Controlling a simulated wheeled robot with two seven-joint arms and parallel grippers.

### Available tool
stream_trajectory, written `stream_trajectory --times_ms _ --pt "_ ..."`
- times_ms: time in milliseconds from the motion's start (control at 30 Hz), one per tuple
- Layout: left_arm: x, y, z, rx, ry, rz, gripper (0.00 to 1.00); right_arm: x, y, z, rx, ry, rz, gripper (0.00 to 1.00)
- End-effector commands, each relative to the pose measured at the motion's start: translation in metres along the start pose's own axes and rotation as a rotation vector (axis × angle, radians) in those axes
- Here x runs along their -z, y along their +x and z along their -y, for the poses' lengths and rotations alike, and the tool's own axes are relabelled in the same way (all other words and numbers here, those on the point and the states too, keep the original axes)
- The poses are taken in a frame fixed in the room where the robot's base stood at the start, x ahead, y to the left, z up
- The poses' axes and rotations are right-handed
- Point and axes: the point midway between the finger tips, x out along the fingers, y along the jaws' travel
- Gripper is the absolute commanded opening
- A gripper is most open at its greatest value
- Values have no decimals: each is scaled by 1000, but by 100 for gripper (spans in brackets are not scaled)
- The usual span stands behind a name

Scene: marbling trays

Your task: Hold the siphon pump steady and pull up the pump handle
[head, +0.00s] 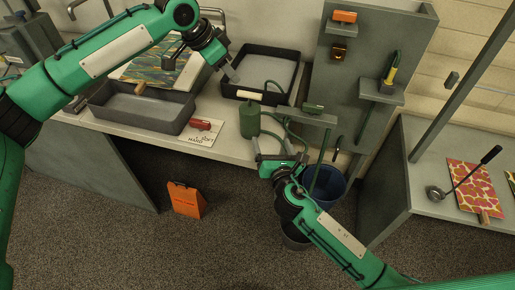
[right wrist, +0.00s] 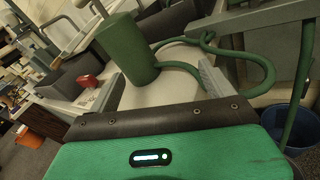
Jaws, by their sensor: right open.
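The siphon pump is a green cylinder (head: 250,119) standing near the table's front edge, with a cream handle (head: 248,96) on top and a green hose beside it.
A dark tray (head: 262,98) stands behind the pump and another tray (head: 143,121) to the left. A red object (head: 200,125) lies on a white card. A grey panel with shelves (head: 364,45) rises to the right. A blue bucket (head: 331,188) stands below, beside my right arm.

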Motion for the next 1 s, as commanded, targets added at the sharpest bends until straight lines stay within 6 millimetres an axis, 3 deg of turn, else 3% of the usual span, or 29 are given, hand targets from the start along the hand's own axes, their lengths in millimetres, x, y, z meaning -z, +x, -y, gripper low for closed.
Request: stream_trajectory --times_ms 100,200,433,1000 --pt "0 0 0 0 0 0 36 -1 -11 -28 -1 -143 24 85" --pt "0 0 0 0 0 0 36 -4 -17 -44 2 -226 43 85" --pt "0 0 0 0 0 0 36 -7 -13 -54 8 -292 57 85" --pt "0 0 0 0 0 0 36 -13 90 -54 8 -289 56 85"
